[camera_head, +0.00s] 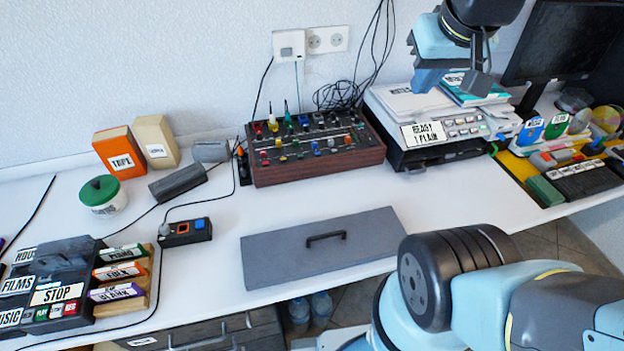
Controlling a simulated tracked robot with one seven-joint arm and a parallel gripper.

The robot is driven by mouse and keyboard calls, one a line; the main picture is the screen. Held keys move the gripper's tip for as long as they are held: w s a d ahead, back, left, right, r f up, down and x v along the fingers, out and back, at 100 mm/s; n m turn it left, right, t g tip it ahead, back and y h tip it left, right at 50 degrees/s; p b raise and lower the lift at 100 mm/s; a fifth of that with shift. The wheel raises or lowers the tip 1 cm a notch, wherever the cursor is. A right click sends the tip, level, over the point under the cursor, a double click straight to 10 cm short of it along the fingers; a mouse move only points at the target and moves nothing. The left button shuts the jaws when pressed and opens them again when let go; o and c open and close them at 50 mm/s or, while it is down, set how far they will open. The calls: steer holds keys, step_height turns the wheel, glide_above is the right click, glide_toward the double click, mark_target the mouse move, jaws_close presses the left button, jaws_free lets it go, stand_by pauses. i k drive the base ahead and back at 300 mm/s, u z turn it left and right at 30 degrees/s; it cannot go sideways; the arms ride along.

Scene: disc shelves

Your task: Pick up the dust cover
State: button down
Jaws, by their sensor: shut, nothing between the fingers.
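The dust cover (275,257) looks to be the flat grey rectangular panel with a black bar handle (326,238) on top. It lies flat on the white desk near the front edge, slightly turned. Its front right part is close to my arm in the picture. My gripper (452,82) is at the upper right, raised in front of the printer's paper stack and well away from the panel. It is shut and empty. Its fingertips are small and partly blurred here.
A wood-sided control panel (312,146) with knobs stands behind the grey panel. A printer (440,145) is at the back right. A small box with buttons (185,232) and a labelled cassette rack (122,285) are left. Cables cross the desk's left side.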

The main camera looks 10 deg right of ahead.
mark_target(275, 257)
steer(key=u, duration=0.1)
steer(key=k, duration=0.95)
steer(key=u, duration=1.45)
steer(key=i, duration=0.35)
steer(key=z, duration=0.75)
